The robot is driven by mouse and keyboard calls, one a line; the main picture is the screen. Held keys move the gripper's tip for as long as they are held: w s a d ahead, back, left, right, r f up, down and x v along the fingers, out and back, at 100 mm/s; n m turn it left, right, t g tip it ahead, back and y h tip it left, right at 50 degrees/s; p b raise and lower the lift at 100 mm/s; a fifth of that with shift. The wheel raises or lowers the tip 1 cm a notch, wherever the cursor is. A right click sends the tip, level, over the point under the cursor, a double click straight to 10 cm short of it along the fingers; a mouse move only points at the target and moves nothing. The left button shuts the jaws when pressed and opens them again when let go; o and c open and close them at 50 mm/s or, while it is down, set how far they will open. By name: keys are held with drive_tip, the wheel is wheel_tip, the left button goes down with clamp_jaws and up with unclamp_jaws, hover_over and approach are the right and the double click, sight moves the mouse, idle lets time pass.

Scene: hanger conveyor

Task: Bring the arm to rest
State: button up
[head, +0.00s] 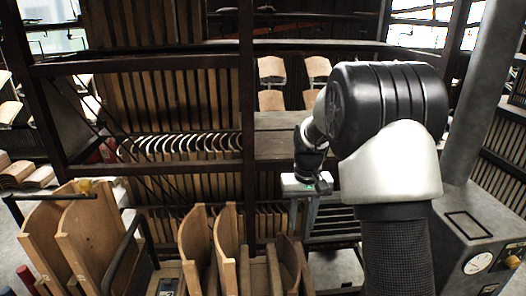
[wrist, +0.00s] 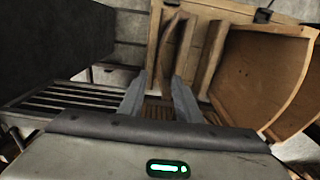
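My arm rises at the right of the head view, with its elbow bent high and its forearm reaching away. My gripper (wrist: 160,90) shows in the wrist view as two grey fingers held apart, with a clear gap between them. Nothing is seen gripped. A green light glows on its body.
Curved wooden panels (head: 90,240) stand at the front left, with more upright boards (head: 227,245) at the front middle. A dark post (head: 246,120) and rail frame are behind. A slatted metal stand (head: 335,222) is below my gripper. A grey cabinet with a gauge (head: 478,263) stands right.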

drive_tip(key=s+a+r+t+p, duration=0.1)
drive_tip(key=s+r+p, duration=0.1)
drive_tip(key=s+r, duration=0.65)
drive_tip(key=s+a+r+t+p, duration=0.15)
drive_tip(key=s+r, duration=0.35)
drive_tip(key=r, duration=0.6)
drive_tip(key=s+r+t+p, duration=0.3)
drive_tip(key=s+r, duration=0.2)
drive_tip(key=s, duration=0.9)
drive_tip(key=shift+p, duration=0.35)
